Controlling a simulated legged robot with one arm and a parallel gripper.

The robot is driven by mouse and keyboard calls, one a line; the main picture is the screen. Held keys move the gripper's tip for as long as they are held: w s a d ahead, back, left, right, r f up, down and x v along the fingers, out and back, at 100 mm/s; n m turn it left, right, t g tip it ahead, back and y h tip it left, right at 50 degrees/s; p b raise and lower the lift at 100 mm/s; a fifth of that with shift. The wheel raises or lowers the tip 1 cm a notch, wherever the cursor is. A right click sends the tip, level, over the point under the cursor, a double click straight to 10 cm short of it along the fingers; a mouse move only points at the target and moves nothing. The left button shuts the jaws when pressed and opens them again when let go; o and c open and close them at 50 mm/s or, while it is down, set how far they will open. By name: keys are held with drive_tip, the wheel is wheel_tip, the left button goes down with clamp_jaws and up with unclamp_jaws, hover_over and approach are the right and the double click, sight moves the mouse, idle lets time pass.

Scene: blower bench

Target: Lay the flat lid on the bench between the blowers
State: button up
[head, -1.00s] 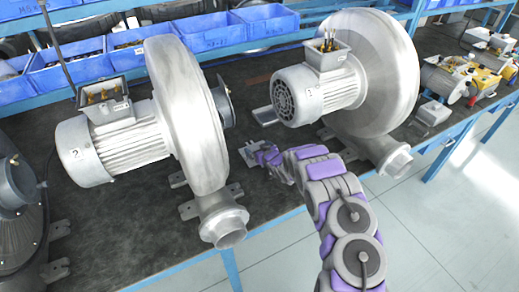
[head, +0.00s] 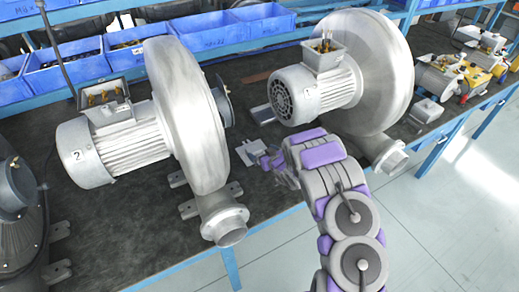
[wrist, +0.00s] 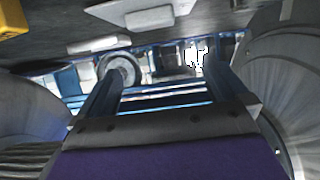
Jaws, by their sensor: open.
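A small flat light-grey plate, which looks like the lid (head: 250,151), lies on the dark bench top between the left blower (head: 188,115) and the right blower (head: 360,75). My gripper (head: 262,160) is low between the blowers, just right of the lid. It is open, and its two fingers (wrist: 165,80) stand apart in the wrist view with nothing seen between them. Whether a finger touches the lid cannot be told. Pale flat pieces (wrist: 140,12) show at the top of the wrist view, but I cannot tell whether one is the lid.
Blue bins (head: 210,35) line a shelf behind the blowers. A flat grey piece (head: 262,113) lies beside the right blower's motor. The left blower's outlet (head: 225,225) is near the bench's front edge. Yellow and grey equipment (head: 465,75) stands at the far right.

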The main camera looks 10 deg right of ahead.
drive_tip(key=s+d+r+m+g+h, duration=0.25)
drive_tip(key=s+d+r+h, duration=0.35)
drive_tip(key=d+r, duration=0.5)
drive_tip(key=s+r+g+h, duration=0.2)
drive_tip(key=s+r+g, duration=0.2)
drive_tip(key=s+r, duration=0.55)
drive_tip(key=s+a+r+g+y, duration=0.1)
drive_tip(key=s+a, duration=0.3)
drive_tip(key=s, duration=0.9)
drive_tip(key=s+a+r+g+y, duration=0.1)
drive_tip(key=s+a+r+g, duration=0.3)
drive_tip(key=s, duration=1)
drive_tip(key=s+a+r+m+g+y, duration=0.1)
drive_tip(key=s+a+r+g, duration=0.2)
drive_tip(key=s, duration=1.1)
drive_tip(key=shift+s+a+r+y, duration=0.25)
drive_tip(key=shift+a+y, duration=0.15)
drive_tip(key=shift+a, duration=0.5)
